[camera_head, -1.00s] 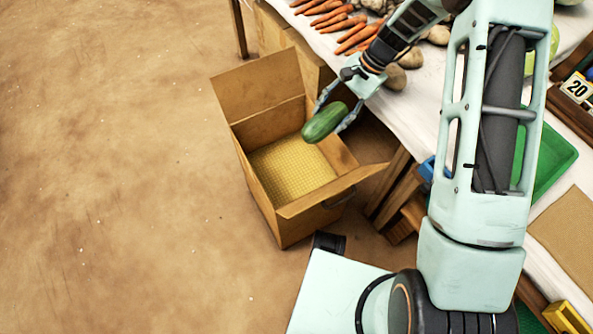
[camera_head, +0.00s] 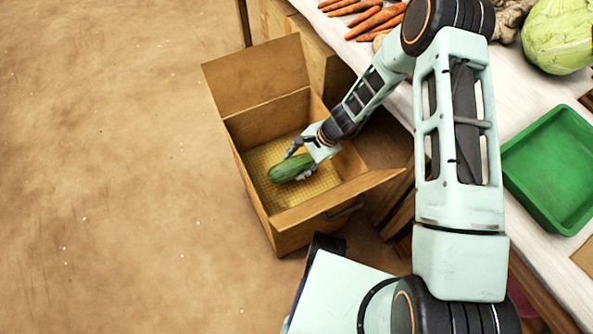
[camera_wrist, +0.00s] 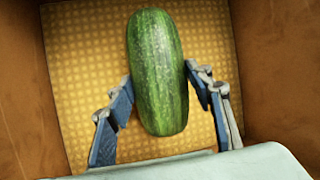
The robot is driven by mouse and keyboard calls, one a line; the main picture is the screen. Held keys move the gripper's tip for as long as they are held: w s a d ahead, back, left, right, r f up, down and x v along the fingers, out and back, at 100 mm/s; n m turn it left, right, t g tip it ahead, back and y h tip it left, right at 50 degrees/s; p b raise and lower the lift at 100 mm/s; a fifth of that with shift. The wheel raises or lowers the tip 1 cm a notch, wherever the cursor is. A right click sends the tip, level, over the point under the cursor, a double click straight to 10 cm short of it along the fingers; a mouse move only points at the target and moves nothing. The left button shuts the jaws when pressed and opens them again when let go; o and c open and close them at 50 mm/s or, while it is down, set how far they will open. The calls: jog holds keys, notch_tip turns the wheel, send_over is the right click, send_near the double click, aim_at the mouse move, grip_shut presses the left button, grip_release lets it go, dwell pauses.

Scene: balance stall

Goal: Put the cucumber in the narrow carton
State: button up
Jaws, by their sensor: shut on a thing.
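The green cucumber (camera_head: 289,168) is inside the open brown carton (camera_head: 250,76), above its yellow patterned bottom. My gripper (camera_head: 299,167) reaches down into the carton from the right and is shut on the cucumber. In the wrist view the cucumber (camera_wrist: 157,72) lies lengthwise between my two blue-grey fingers (camera_wrist: 160,92), over the yellow bottom (camera_wrist: 82,62), with brown walls on both sides. I cannot tell whether the cucumber touches the bottom.
The carton's flaps stand open. A white table (camera_head: 535,115) on the right bears carrots (camera_head: 375,22), a pale green cabbage (camera_head: 558,35) and a green tray (camera_head: 553,165). Another cardboard box (camera_head: 290,42) stands behind the carton. The floor (camera_head: 110,170) on the left is clear.

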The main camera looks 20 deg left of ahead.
aim_at(297, 169)
notch_tip(297, 169, down, 4)
jog(key=shift+r+b, duration=0.1)
jog(key=shift+b, duration=0.55)
jog(key=shift+r, duration=0.1)
jog(key=o, duration=1)
jog(key=shift+f, duration=0.2)
jog(key=o, duration=0.5)
jog(key=shift+c, duration=0.2)
jog(key=shift+r, duration=0.1)
jog(key=p+v, duration=0.4)
jog(key=v, duration=0.8)
jog(key=shift+r, duration=0.15)
